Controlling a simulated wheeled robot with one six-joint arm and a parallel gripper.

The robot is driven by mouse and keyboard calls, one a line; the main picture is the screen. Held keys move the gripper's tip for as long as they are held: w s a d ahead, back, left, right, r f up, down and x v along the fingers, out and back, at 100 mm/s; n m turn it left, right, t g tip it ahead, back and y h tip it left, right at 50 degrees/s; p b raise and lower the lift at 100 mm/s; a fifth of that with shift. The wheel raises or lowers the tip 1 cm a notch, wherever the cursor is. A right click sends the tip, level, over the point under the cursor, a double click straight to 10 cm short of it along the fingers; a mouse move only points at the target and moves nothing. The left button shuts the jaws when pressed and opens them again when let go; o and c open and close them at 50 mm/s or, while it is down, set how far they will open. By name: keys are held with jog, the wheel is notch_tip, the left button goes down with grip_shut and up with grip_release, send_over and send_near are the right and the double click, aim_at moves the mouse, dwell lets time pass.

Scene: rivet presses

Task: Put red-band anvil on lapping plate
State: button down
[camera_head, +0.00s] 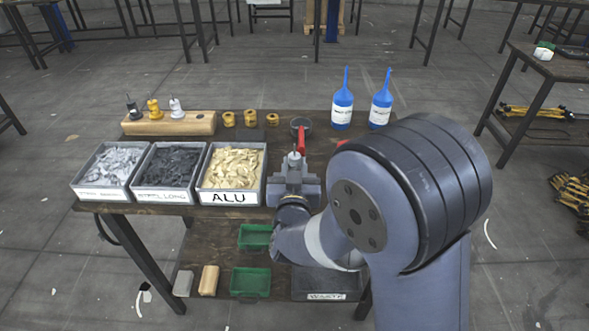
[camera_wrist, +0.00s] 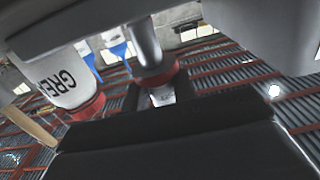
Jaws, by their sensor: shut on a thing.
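My gripper (camera_head: 296,172) is over the front part of the workbench, right of the ALU bin. It is shut on a small silvery part (camera_head: 295,156) that sticks up between the jaws. In the wrist view a grey metal piece with a red band (camera_wrist: 156,76) shows close up beyond the dark jaws, which looks like the red-band anvil. Its lower end is hidden. I cannot make out the lapping plate for certain; a dark round dish (camera_head: 301,123) stands just behind my gripper.
A red-handled thing (camera_head: 301,141) lies by the dish. Two blue bottles (camera_head: 342,108) stand at the back right. A wooden block (camera_head: 170,124) with upright pieces and several yellow cups (camera_head: 250,118) are at the back left. Three bins (camera_head: 232,197) line the left front.

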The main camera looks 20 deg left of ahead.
jog(key=shift+f, duration=0.15)
jog(key=shift+f, duration=0.1)
jog(key=c, duration=1.6)
grip_release()
jog(key=shift+f, duration=0.1)
jog(key=o, duration=0.4)
jog(key=shift+o, duration=0.2)
jog(key=shift+r, duration=0.25)
jog(key=v, duration=1.2)
jog(key=shift+f, duration=0.1)
